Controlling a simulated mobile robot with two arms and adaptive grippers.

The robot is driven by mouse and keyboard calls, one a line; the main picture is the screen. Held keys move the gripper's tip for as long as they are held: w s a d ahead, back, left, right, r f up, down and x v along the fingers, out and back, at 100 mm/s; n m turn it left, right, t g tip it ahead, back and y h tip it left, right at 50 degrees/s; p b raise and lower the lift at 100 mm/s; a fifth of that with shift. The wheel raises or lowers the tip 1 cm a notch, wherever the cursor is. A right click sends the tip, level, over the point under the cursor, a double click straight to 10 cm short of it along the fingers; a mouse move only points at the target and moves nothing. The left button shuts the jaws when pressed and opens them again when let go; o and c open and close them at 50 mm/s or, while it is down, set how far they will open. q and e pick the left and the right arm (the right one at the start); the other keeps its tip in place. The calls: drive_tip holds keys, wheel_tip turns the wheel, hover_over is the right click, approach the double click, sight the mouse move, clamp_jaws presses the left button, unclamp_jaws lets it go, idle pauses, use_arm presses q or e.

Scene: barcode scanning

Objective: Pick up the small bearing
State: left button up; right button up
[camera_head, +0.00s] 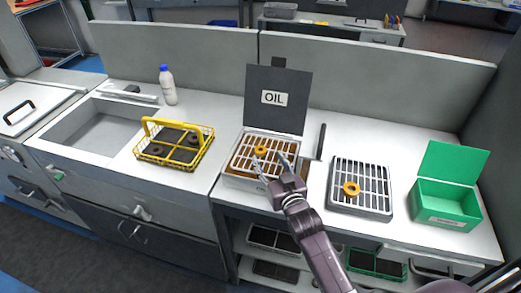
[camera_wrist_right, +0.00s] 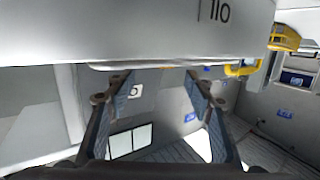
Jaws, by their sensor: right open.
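An orange ring-shaped bearing (camera_head: 261,150) lies on the white grate of the oil box (camera_head: 234,180), whose dark lid marked OIL stands open behind it. I cannot tell for sure which is the small one. My right gripper (camera_head: 269,163) is open at the oil box, with its fingers just in front of and beside the bearing there. In the right wrist view its open fingers (camera_wrist_right: 157,82) hold nothing, and no bearing shows between them. My left gripper is out of view.
A green open box (camera_head: 446,222) is at the right. A dark upright handle (camera_head: 321,141) rises beside the oil box.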

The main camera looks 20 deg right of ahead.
sight(262, 153)
drive_tip(key=w, duration=0.2)
drive_tip(key=w+p, duration=0.1)
drive_tip(key=shift+w+a+f, duration=0.25)
drive_tip(key=shift+a+f, duration=0.05)
drive_tip(key=shift+f, duration=0.1)
drive_tip(key=shift+w+f, duration=0.15)
drive_tip(key=shift+w, duration=0.45)
drive_tip(key=c, duration=1.2)
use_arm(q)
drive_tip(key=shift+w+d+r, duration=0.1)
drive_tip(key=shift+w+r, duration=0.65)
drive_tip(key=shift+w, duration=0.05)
use_arm(e)
clamp_jaws()
